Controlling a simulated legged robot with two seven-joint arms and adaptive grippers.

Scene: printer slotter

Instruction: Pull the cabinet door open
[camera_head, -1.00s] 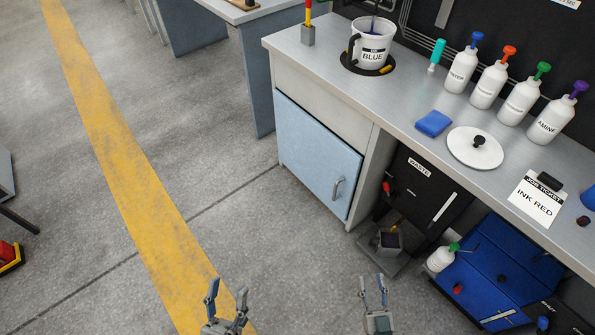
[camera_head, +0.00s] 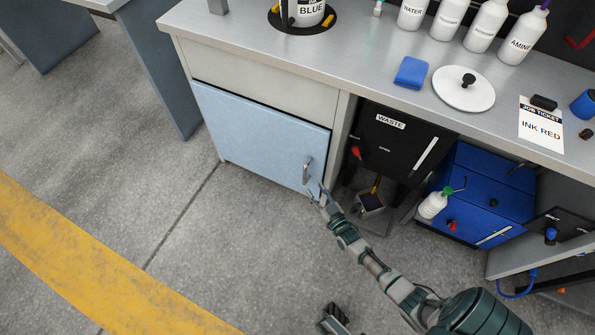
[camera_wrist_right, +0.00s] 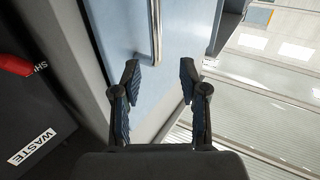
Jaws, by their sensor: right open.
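The light blue cabinet door (camera_head: 250,130) is under the left part of the workbench and looks shut. Its upright metal handle (camera_head: 307,169) is near the door's right edge. My right gripper (camera_head: 319,193) is just below the handle, in front of the door's lower right corner. In the right wrist view my right gripper (camera_wrist_right: 160,75) is open and empty, and the handle (camera_wrist_right: 155,32) lies ahead, in line with the gap between the fingers. A dark part of my left gripper (camera_head: 335,320) shows at the bottom edge of the head view; its jaws are unclear.
A black waste box (camera_head: 395,145) and a blue drawer unit (camera_head: 487,195) stand right of the cabinet. A white bottle (camera_head: 433,204) sits by the drawers. Bottles, a blue cloth (camera_head: 411,72) and a white lid (camera_head: 464,89) are on the bench top. The floor before the door is clear.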

